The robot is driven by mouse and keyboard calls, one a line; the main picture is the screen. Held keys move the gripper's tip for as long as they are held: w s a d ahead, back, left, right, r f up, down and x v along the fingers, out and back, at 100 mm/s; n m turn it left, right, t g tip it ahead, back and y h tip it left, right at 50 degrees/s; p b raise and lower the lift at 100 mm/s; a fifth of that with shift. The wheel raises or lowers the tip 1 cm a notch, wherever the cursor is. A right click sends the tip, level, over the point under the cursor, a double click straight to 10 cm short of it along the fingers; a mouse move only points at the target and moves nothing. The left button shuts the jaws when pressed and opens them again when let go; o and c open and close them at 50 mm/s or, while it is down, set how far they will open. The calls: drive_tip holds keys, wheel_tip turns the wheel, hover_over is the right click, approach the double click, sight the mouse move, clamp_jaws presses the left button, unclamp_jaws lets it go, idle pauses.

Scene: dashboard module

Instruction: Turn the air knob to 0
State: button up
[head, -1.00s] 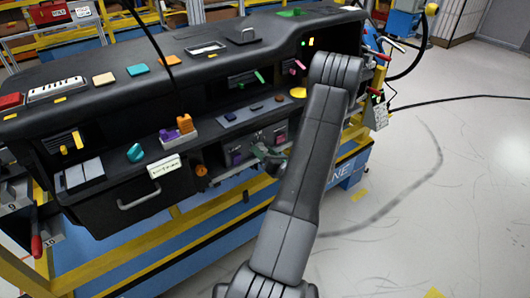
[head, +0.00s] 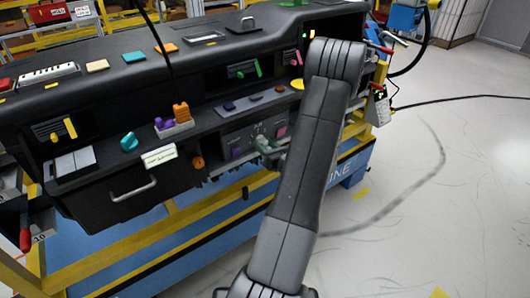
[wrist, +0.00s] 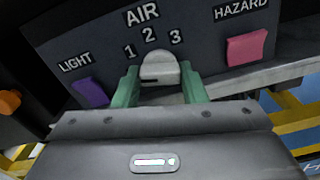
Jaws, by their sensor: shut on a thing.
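The air knob (wrist: 158,68) is a pale grey rounded knob under the word AIR in the wrist view. The numbers 1, 2 and 3 show around its top; I see no 0, and I cannot tell for sure which mark the knob points to. My gripper (wrist: 158,84) has its two green fingers on either side of the knob and is shut on it. In the head view my gripper (head: 268,147) is small at the lower dashboard panel, and the knob cannot be made out there.
A purple LIGHT button (wrist: 90,93) is left of the knob, and a pink HAZARD button (wrist: 247,46) is to its right. An orange knob (head: 197,162) sits left of the panel. A drawer with a grey handle (head: 133,190) is further left. Open floor lies to the right.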

drive_tip(key=shift+f+n+b, duration=0.1)
drive_tip(key=shift+n+b, duration=1.1)
drive_tip(key=shift+b, duration=0.35)
drive_tip(key=o, duration=1)
drive_tip(key=shift+s+d, duration=0.1)
drive_tip(key=b+v, duration=0.1)
drive_tip(key=v, duration=1.2)
drive_tip(key=shift+s+d, duration=0.2)
drive_tip(key=shift+s, duration=0.05)
drive_tip(key=shift+w, duration=0.1)
